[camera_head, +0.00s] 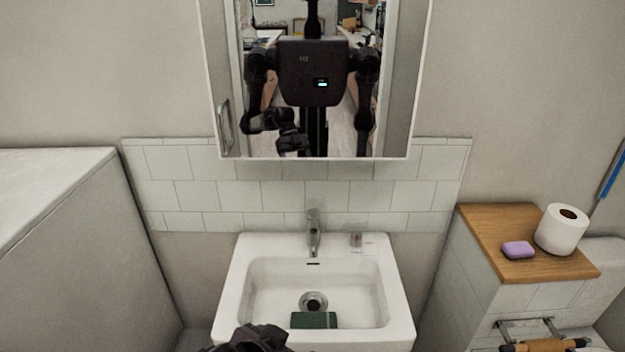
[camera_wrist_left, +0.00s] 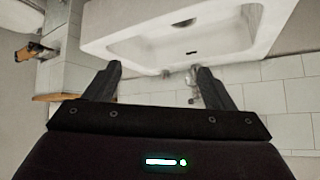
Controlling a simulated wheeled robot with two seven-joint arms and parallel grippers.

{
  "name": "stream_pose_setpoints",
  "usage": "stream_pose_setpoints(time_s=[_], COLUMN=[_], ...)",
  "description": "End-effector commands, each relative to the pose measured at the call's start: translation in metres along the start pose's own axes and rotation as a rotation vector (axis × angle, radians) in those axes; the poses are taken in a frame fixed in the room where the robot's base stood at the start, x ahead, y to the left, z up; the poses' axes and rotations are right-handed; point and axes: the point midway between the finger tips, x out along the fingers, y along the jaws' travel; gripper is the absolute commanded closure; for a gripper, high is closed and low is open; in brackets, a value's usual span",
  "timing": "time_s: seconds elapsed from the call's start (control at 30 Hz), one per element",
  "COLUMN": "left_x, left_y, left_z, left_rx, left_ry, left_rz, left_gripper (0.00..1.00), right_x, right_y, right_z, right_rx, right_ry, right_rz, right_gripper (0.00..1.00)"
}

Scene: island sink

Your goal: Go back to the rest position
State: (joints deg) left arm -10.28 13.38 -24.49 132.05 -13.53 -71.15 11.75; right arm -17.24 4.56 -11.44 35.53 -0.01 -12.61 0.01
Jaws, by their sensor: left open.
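My left gripper shows in the left wrist view (camera_wrist_left: 155,80), with its two fingers apart and nothing between them. In the head view my dark left gripper (camera_head: 258,338) is at the bottom edge, in front of the sink's near rim, only partly in the picture. My right gripper is in neither direct view. The white sink (camera_head: 240,270) holds a dark green block-like item (camera_head: 314,320) near its drain (camera_head: 313,301). The sink also shows in the left wrist view (camera_wrist_left: 265,28), appearing upside down.
A faucet (camera_head: 313,232) stands at the sink's back. A wooden ledge (camera_head: 490,238) at the right holds a purple soap bar (camera_head: 517,249) and a toilet paper roll (camera_head: 561,229). A mirror (camera_head: 400,90) hangs above and reflects me. A pale box-like surface (camera_head: 60,190) is at the left.

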Motion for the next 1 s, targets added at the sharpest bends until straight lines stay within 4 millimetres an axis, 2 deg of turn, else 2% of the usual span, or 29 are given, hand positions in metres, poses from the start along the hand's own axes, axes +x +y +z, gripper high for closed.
stream_pose_setpoints(time_s=[0.03, 0.2, 0.4, 0.53, 0.6, 0.77, 0.87, 1.0], left_x=[-0.006, -0.028, -0.056, -0.071, -0.050, -0.012, 0.013, 0.053], left_y=[-0.012, -0.041, -0.058, -0.064, -0.063, -0.062, -0.060, -0.053], left_z=[0.023, 0.085, 0.143, 0.175, 0.183, 0.208, 0.229, 0.269], left_rx=[-0.057, -0.190, -0.302, -0.358, -0.350, -0.350, -0.349, -0.348], left_ry=[-0.064, -0.246, -0.416, -0.510, -0.511, -0.524, -0.535, -0.556], left_rz=[-0.023, -0.087, -0.127, -0.143, -0.138, -0.133, -0.128, -0.120], left_gripper=[0.23, 0.23, 0.23, 0.23, 0.23, 0.23, 0.23, 0.23], right_x=[0.000, 0.000, 0.000, 0.000, 0.000, 0.000, 0.000, 0.000], right_y=[0.000, 0.000, 0.000, 0.000, 0.000, 0.000, 0.000, 0.000], right_z=[0.000, 0.000, 0.000, 0.000, -0.001, -0.001, -0.001, -0.001], right_rx=[0.000, 0.000, 0.000, 0.000, 0.000, 0.000, 0.000, 0.000], right_ry=[0.000, 0.000, 0.000, 0.000, 0.001, 0.001, 0.001, 0.001], right_rz=[0.000, 0.000, 0.000, 0.000, 0.000, 0.000, 0.000, 0.000], right_gripper=[1.00, 1.00, 1.00, 1.00, 1.00, 1.00, 1.00, 1.00])
